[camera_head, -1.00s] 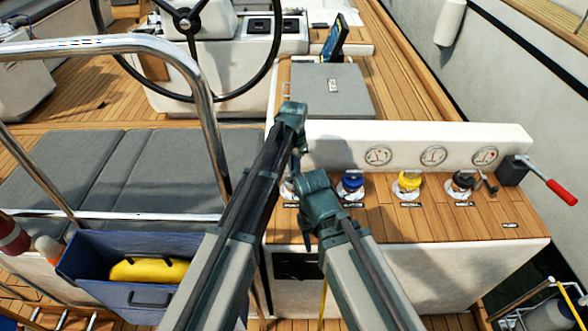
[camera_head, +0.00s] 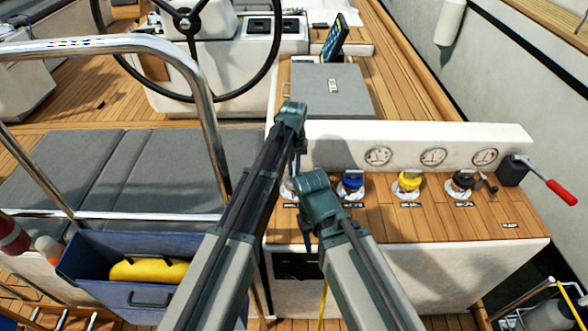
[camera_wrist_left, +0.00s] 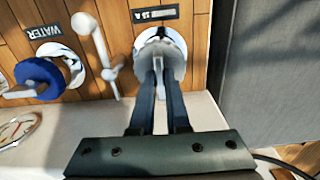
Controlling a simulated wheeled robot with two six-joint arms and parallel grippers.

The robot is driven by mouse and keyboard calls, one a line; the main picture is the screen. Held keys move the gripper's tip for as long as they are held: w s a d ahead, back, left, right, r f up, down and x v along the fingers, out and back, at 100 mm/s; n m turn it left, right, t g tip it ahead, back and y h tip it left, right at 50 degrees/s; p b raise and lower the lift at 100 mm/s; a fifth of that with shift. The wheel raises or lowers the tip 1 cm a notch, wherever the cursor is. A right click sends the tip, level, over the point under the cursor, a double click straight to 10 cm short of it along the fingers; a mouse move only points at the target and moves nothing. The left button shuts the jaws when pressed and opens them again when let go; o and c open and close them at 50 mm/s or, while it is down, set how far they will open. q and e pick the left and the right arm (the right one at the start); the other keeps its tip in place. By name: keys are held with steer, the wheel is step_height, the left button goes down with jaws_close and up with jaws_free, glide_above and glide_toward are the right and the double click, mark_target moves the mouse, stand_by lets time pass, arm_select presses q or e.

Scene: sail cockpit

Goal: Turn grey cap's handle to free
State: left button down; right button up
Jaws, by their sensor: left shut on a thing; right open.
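The grey cap (camera_wrist_left: 172,52) sits in a round metal deck fitting at the top middle of the left wrist view. My left gripper (camera_wrist_left: 160,84) is shut on its handle, which lies between the two fingers. In the head view my left gripper (camera_head: 297,160) points down at the left end of the wooden panel, and the grey cap (camera_head: 287,188) is mostly hidden behind my arms. My right gripper (camera_head: 306,222) is lower and just nearer, beside the panel's front left; it is open, though its fingers are hard to make out.
A blue cap (camera_head: 351,184), yellow cap (camera_head: 409,181) and black cap (camera_head: 463,180) stand in a row to the right. A white lever (camera_wrist_left: 96,45) stands close beside the grey cap. A white gauge wall (camera_head: 405,140) runs behind, and a red-handled lever (camera_head: 562,191) is far right.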

mark_target(294, 171)
stand_by(0.3)
arm_select(q)
steer(key=c, duration=0.9)
jaws_free()
steer(key=shift+r, duration=0.1)
step_height(294, 171, up, 14)
steer(key=p, duration=1.3)
steer(key=shift+f+p, duration=0.2)
steer(key=shift+p, duration=0.2)
